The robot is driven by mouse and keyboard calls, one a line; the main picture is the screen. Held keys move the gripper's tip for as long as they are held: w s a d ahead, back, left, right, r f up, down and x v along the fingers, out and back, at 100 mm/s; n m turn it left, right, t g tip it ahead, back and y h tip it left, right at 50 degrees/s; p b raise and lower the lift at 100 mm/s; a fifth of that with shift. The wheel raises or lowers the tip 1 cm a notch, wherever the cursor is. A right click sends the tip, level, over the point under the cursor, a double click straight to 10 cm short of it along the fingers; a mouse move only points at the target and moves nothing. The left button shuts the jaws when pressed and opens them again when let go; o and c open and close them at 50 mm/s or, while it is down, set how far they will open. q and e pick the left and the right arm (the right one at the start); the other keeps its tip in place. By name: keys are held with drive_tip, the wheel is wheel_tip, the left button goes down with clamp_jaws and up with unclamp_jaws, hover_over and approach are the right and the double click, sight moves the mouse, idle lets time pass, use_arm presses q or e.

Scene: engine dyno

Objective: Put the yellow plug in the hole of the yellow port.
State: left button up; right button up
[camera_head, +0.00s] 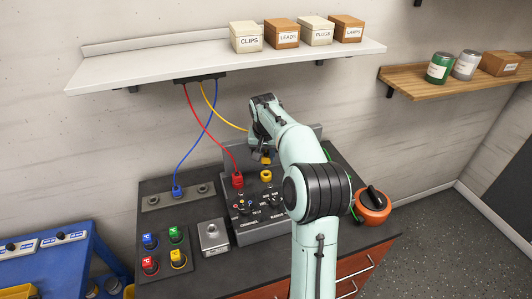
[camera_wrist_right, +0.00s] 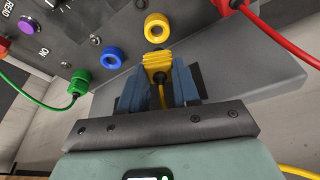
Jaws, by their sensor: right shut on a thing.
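The yellow plug (camera_wrist_right: 157,64) is held between the blue fingers of my right gripper (camera_wrist_right: 158,80), with its yellow cable running back between them. The yellow port (camera_wrist_right: 157,28) is a ring with an open hole on the grey panel, just ahead of the plug in the wrist view. A small gap shows between plug and port there. In the head view the plug (camera_head: 266,160) shows below my right gripper (camera_head: 261,152), just behind the yellow port (camera_head: 266,176). My left gripper is in neither view.
A red plug (camera_head: 237,180) and a green plug (camera_wrist_right: 78,82) sit in the panel on either side. An empty blue port (camera_wrist_right: 112,58) is beside the yellow one. Red and blue cables hang from the shelf (camera_head: 150,65).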

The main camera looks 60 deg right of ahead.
sight(266, 163)
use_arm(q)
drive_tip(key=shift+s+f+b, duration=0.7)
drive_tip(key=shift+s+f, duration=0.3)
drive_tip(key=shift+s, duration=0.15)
use_arm(e)
drive_tip(key=shift+f, duration=1.75)
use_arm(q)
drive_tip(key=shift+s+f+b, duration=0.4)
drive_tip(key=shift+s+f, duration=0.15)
use_arm(e)
drive_tip(key=shift+f, duration=0.95)
drive_tip(key=o, duration=0.9)
drive_tip(key=shift+o, duration=0.2)
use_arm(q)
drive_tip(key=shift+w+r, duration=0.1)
use_arm(e)
drive_tip(key=shift+r, duration=0.1)
